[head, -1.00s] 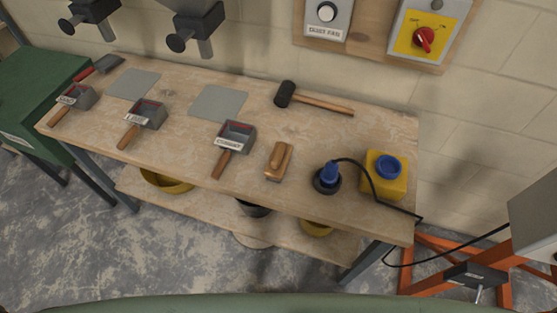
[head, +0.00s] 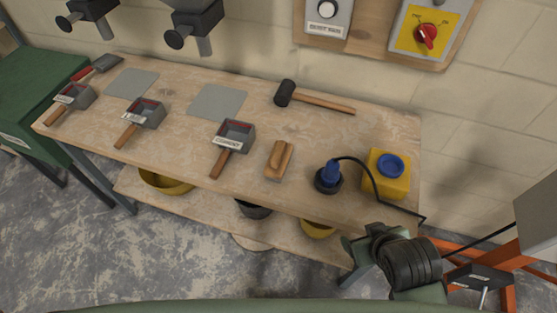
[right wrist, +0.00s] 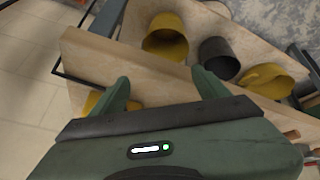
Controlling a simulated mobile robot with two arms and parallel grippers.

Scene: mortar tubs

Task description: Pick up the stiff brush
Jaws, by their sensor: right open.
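A wooden block with a raised wooden grip (head: 279,160), which looks like the stiff brush, lies on the workbench (head: 300,205) right of the trowel scoops. Its bristles cannot be made out. My right gripper (head: 360,248) is at the bench's front right corner, low and apart from the brush. In the right wrist view, its two green fingers (right wrist: 163,88) are spread with nothing between them. I cannot make out the brush in that view. My left gripper is not in view.
A blue-topped tool (head: 328,176) with a black cable and a yellow canister (head: 385,178) stand right of the brush. A mallet (head: 315,98) lies behind. Tubs sit on the lower shelf, including a yellow tub (right wrist: 165,40) and dark tub (right wrist: 218,58).

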